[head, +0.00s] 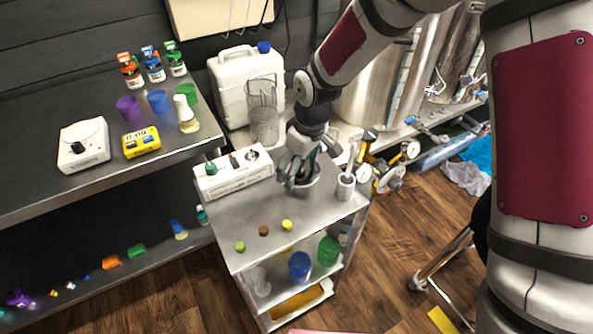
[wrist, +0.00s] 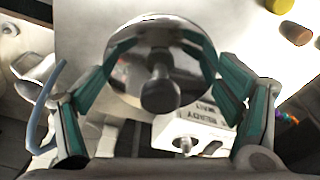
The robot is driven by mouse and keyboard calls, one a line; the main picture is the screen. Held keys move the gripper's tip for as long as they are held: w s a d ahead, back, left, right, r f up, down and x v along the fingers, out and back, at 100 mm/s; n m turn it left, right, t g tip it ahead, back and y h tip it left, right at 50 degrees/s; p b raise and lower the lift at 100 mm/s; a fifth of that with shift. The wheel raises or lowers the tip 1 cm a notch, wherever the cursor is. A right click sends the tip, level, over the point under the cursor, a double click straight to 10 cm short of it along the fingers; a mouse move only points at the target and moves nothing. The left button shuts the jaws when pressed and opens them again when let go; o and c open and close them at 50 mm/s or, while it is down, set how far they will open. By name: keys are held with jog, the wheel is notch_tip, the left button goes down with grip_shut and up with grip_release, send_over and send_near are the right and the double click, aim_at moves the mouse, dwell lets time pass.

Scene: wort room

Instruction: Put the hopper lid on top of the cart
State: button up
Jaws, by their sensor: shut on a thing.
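The hopper lid (wrist: 132,78) is a round, shiny metal disc with a dark knob in its middle, seen from above in the wrist view. The green-padded fingers of my gripper (wrist: 160,58) lie on both sides of it and are shut on it. In the head view my gripper (head: 298,184) is low over the back right of the cart (head: 257,209), a metal-topped unit with shelves. The lid's rim (head: 314,182) partly shows beneath the fingers. My gripper hides the rest, and I cannot tell whether the lid touches the cart top.
A white boxy device (head: 233,173) stands along the cart's back left, and a grey cup with sticks (head: 346,186) at its right edge. Small green, brown (head: 263,230) and yellow (head: 287,225) pieces lie near the front. The middle of the cart top is clear.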

jog(key=shift+w+a+f, duration=0.1)
jog(key=shift+w+a, duration=0.35)
jog(key=shift+w, duration=0.25)
jog(key=shift+f, duration=1.75)
jog(key=shift+f, duration=0.1)
jog(key=o, duration=1.2)
jog(key=shift+c, duration=0.2)
